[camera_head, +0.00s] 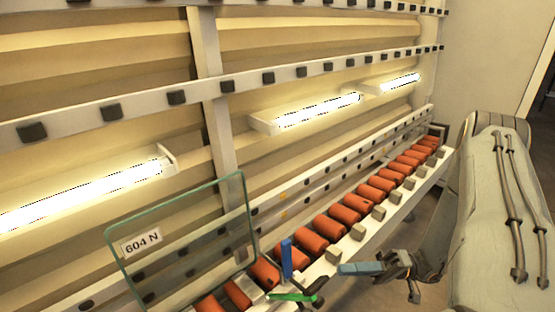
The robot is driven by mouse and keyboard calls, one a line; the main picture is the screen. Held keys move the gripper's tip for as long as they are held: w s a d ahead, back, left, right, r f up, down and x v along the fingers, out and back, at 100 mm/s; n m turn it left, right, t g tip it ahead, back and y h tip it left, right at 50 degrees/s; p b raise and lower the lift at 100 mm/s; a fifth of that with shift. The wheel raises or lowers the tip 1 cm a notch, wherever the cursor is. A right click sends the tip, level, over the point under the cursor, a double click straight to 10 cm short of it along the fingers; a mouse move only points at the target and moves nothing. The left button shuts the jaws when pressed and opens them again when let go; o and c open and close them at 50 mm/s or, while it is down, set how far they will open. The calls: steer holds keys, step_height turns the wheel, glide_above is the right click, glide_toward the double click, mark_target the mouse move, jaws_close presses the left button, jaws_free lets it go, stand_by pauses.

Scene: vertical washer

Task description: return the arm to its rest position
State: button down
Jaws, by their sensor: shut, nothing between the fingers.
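My gripper (362,268) is at the lower right of the middle in the head view. Its light-blue fingertips lie together, pointing left, with nothing visible between them. Dark joints (402,266) behind the fingertips lead right to a bulky grey-covered arm part of mine (500,210) with dark hoses. The fingertips appear in front of the white roller rail; I cannot tell the gap between them.
A row of orange-red rollers (344,214) runs along the washer's white rail. A clear glass pane labelled 604 N (190,245) leans at the left. An upright blue piece (287,259) and a green bar (291,296) stand near its lower right. Lit tubes (318,110) line the wall.

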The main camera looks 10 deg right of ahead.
steer(key=s+a+r+m+h+p, duration=0.1)
steer(key=s+a+r+h+p, duration=0.1)
steer(key=r+h, duration=0.4)
steer(key=s+a+r+m+h+p, duration=0.1)
steer(key=s+r+h+p, duration=0.1)
steer(key=r+h, duration=0.5)
steer(key=s+a+r+m+h+p, duration=0.1)
steer(key=s+a+r+h+p, duration=0.1)
steer(key=r+h, duration=0.5)
steer(key=shift+s+a+r, duration=0.3)
steer(key=shift+s+r, duration=0.1)
steer(key=shift+r, duration=0.35)
